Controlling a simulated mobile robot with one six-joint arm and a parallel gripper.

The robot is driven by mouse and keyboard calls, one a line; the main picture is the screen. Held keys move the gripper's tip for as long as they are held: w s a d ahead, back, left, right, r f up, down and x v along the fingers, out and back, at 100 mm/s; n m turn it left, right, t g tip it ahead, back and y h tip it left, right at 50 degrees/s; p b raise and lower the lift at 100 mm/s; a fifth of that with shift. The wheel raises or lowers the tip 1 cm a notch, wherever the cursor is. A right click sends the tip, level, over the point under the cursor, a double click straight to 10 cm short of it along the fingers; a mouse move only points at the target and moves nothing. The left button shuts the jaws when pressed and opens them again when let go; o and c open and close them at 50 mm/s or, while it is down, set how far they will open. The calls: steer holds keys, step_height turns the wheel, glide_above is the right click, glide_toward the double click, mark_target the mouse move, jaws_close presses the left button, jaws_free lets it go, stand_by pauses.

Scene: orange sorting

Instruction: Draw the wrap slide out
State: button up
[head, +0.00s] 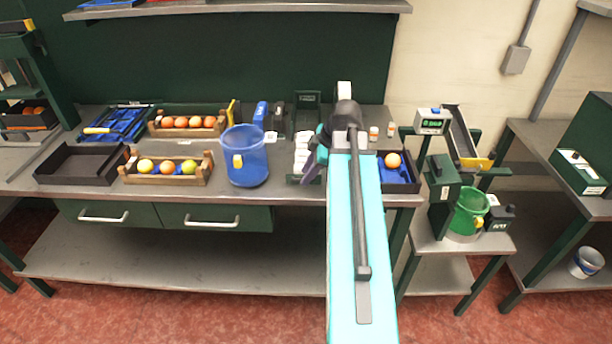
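No label in view names a wrap slide. Two dark green drawers are under the main bench: a left drawer (82,210) and a right drawer (250,218), each with a pale bar handle. Both look shut, their fronts flush under the bench top. My gripper (313,166) is above the bench, to the right of the blue bucket and well above and right of the drawer handles. My arm hides much of it, so its fingers' opening cannot be made out. I see nothing held in it.
On the bench are a blue bucket (245,170), wooden crates of fruit (165,180), a black tray (75,178) and a blue-lined tray (398,185) with one orange. A green bucket (468,212) stands under a chute at the right. The space before the drawers looks clear.

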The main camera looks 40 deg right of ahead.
steer(key=b+v, duration=0.2)
steer(key=v, duration=1)
steer(key=shift+r, duration=0.15)
stand_by(0.6)
